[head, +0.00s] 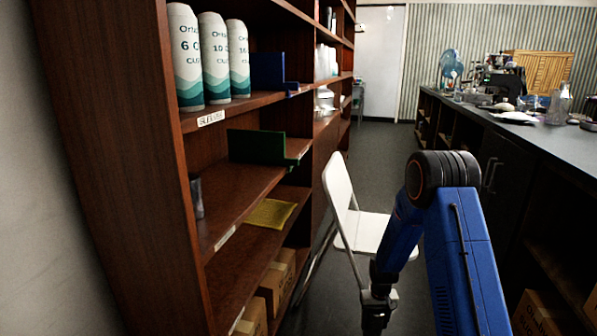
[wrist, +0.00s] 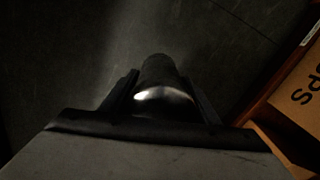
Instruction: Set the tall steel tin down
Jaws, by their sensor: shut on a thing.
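My gripper (wrist: 160,98) is shut on a round metal thing, which looks like the tall steel tin (wrist: 163,97). In the wrist view its near end shines and its body is dark, pointing away over the dark floor. In the head view my gripper (head: 377,308) hangs low in front of the white chair, near the bottom edge; the held tin cannot be made out there. A separate dark metal cylinder (head: 196,195) stands upright on the middle shelf at its left end.
The brown shelf unit (head: 120,150) holds tall cup sleeves (head: 215,58), a blue holder (head: 268,72), a green holder (head: 262,147), a yellow cloth (head: 270,213) and cardboard boxes (head: 275,285). A white folding chair (head: 365,230) stands beside it. A cluttered dark counter (head: 500,125) runs along the right.

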